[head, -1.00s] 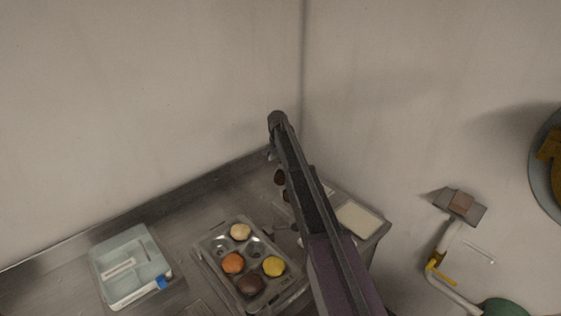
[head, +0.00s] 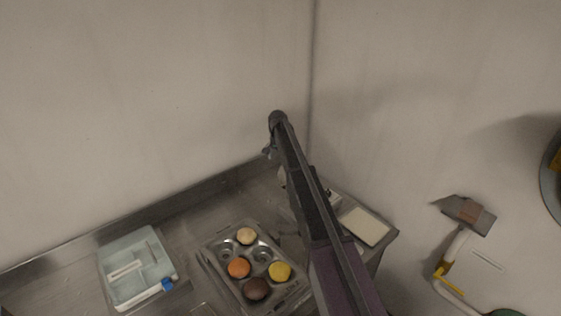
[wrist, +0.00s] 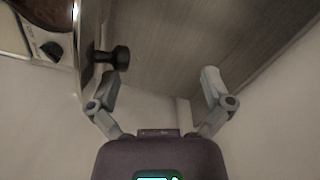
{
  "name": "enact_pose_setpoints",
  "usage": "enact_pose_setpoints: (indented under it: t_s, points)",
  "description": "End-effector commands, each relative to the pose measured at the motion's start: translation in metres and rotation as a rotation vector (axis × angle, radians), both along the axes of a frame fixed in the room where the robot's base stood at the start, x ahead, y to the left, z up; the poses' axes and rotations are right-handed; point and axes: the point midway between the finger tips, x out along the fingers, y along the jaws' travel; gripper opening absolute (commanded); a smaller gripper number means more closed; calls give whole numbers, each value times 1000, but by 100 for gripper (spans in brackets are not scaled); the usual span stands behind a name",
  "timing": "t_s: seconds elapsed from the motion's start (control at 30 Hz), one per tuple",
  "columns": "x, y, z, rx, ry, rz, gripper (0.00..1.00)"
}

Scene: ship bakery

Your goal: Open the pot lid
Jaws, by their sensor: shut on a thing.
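In the wrist view, the pot lid (wrist: 88,45) shows nearly edge-on as a shiny metal strip at upper left. Its black knob (wrist: 121,58) points right, close to the left fingertip. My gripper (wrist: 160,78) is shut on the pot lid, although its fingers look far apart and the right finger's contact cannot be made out. In the head view, my arm reaches up across the middle and hides the lid and most of what is behind it.
A muffin tray (head: 213,262) with several coloured buns and a pale blue box (head: 112,262) stand on the metal counter (head: 190,222). A pale slab (head: 365,227) lies right of my arm. A dial marked OFF (wrist: 52,50) shows at the wrist view's upper left.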

Motion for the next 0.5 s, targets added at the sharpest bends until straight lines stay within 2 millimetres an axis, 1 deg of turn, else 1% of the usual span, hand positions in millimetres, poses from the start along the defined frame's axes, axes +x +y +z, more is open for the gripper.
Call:
enact_pose_setpoints:
  t_s: [0.03,0.5]
  points:
    - [11,5,0,7,-15,4,67]
    - [27,17,3,4,-11,2,67]
